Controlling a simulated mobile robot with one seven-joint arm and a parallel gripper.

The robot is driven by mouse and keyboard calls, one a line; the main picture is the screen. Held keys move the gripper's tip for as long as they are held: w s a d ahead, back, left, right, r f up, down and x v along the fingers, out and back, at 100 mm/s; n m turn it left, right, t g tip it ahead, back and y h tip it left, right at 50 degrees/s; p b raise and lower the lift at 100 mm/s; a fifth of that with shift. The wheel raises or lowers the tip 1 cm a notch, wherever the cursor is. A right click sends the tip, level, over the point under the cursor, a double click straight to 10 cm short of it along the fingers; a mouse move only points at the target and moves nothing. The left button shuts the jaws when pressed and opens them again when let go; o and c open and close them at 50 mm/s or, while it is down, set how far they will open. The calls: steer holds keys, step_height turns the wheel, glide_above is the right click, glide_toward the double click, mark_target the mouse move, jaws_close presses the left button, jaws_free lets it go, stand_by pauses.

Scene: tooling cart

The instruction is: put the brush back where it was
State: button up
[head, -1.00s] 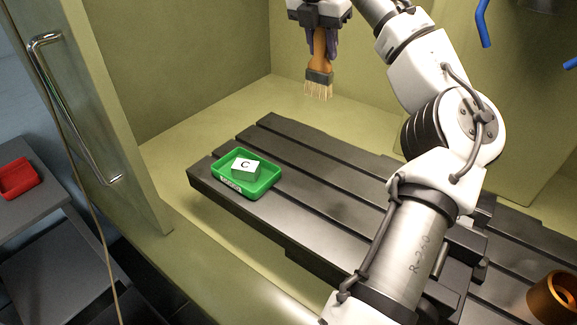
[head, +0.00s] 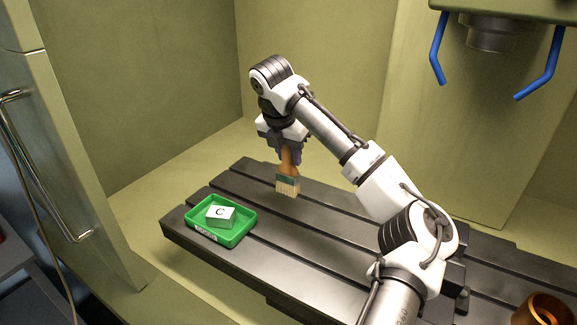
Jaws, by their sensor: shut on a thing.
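The brush (head: 288,181) has an orange-brown wooden handle, a dark ferrule band and pale bristles. It hangs bristles down, close to upright, in my gripper (head: 288,153). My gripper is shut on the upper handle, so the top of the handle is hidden. In the head view the brush shows in front of the slotted dark table (head: 310,255), right of the green tray. A gap between the bristles and the table cannot be judged exactly.
A green tray (head: 248,232) holding a white block marked C (head: 220,215) sits on the table's left end. A brown ring-shaped part (head: 541,312) is at bottom right. Blue hoses (head: 437,50) and a spindle hang at upper right. An open door (head: 60,170) stands at left.

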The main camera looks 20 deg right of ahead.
mark_target(289, 167)
steer(key=shift+f+p, duration=0.3)
steer(key=shift+f, duration=1.7)
steer(key=o, duration=1)
steer(key=shift+f, duration=0.1)
steer(key=b+v, duration=0.1)
steer(key=v, duration=1.1)
